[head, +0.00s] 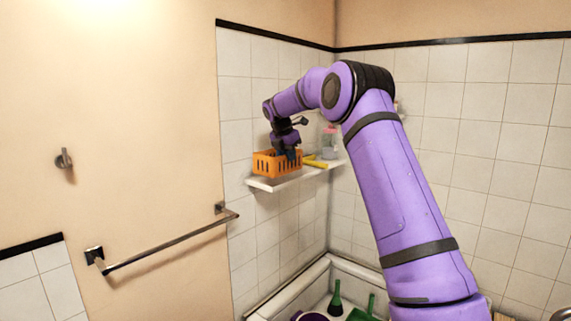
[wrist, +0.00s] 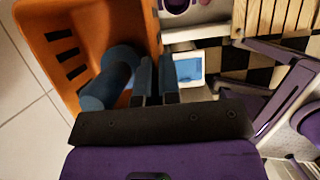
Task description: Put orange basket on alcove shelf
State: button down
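The orange basket (head: 266,164) is upright at the left end of the white alcove shelf (head: 270,185) in the tiled corner. Its underside is at the shelf's level; I cannot tell whether it bears its full weight there. My gripper (head: 291,153) is at the basket's right side. In the wrist view the basket (wrist: 85,25) fills the upper left, with blue rounded items (wrist: 108,82) inside. My gripper's fingers (wrist: 157,80) are close together with the basket's right wall running between them. The fingertip contact is partly hidden.
A yellow item (head: 315,162) and a clear bottle with a pinkish top (head: 329,142) stand on the shelf right of the basket. A towel bar (head: 165,247) sticks out from the left wall below. Green items (head: 336,298) are low in the corner.

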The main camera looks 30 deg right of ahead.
jog(key=shift+w+d+f, duration=0.1)
jog(key=shift+w+d, duration=0.15)
jog(key=shift+w, duration=0.6)
jog(key=shift+w+d+f, duration=0.1)
jog(key=shift+w+d, duration=0.1)
jog(key=shift+w, duration=0.65)
jog(key=shift+w+d+f, duration=0.1)
jog(key=shift+w+d, duration=0.15)
jog(key=shift+w, duration=0.6)
jog(key=shift+f, duration=1.65)
jog(key=shift+f, duration=0.1)
jog(key=c, duration=1.3)
grip_release()
